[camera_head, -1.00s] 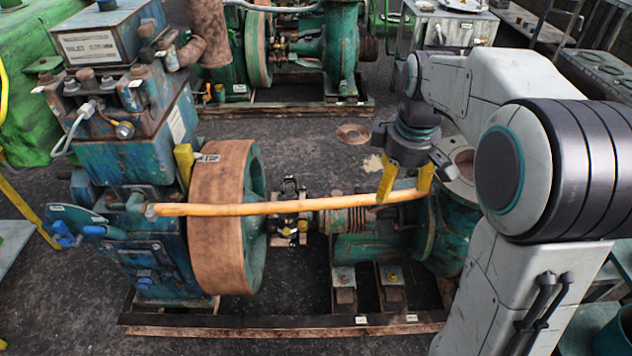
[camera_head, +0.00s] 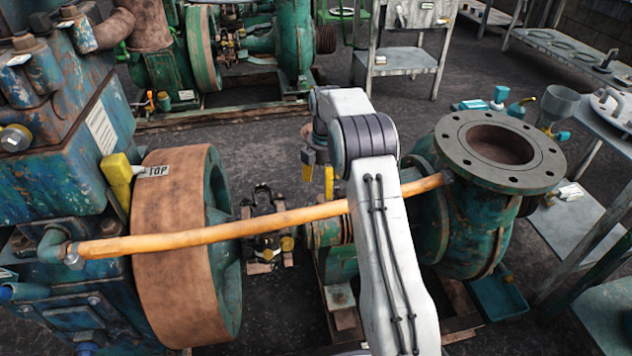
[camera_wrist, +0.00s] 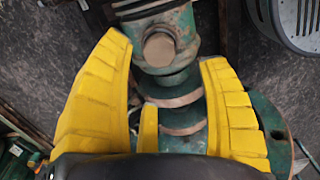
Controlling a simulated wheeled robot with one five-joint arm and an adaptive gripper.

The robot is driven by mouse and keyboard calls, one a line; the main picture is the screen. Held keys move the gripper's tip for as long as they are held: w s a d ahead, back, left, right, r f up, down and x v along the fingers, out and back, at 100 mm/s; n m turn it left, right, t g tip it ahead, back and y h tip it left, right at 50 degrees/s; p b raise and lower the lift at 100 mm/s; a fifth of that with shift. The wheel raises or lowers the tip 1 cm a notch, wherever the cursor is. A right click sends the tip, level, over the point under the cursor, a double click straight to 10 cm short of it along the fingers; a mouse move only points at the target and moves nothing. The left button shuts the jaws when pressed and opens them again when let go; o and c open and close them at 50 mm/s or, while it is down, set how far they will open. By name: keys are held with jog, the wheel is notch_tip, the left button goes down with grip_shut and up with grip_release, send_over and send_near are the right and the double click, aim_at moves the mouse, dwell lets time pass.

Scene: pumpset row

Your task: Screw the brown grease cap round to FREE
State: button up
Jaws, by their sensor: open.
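My gripper (camera_head: 318,178) hangs on the far side of the orange hose, its yellow fingers open and pointing down. In the wrist view the open gripper (camera_wrist: 163,52) has nothing between its fingers. A round brown cap (camera_wrist: 159,48) on a green fitting shows near the fingertips, lower than them and apart as far as I can see; it looks like the grease cap. I cannot read any FREE mark. In the head view my arm hides this part of the pump, and I cannot make out the cap there.
The orange hose (camera_head: 210,234) runs across the front, from the blue engine to the green pump (camera_head: 475,235). A brown flywheel (camera_head: 172,240) stands left of the coupling (camera_head: 267,225). Metal tables (camera_head: 565,205) stand at the right.

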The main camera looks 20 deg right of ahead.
aim_at(324, 198)
jog(key=shift+f+b, duration=1.5)
jog(key=shift+f, duration=2.1)
jog(key=shift+c, duration=0.4)
jog(key=c, duration=1.1)
jog(key=o, duration=0.6)
jog(key=shift+c, duration=0.2)
jog(key=c, duration=0.6)
jog(key=shift+c, duration=0.2)
jog(key=shift+s+f, duration=0.1)
jog(key=shift+f, duration=0.05)
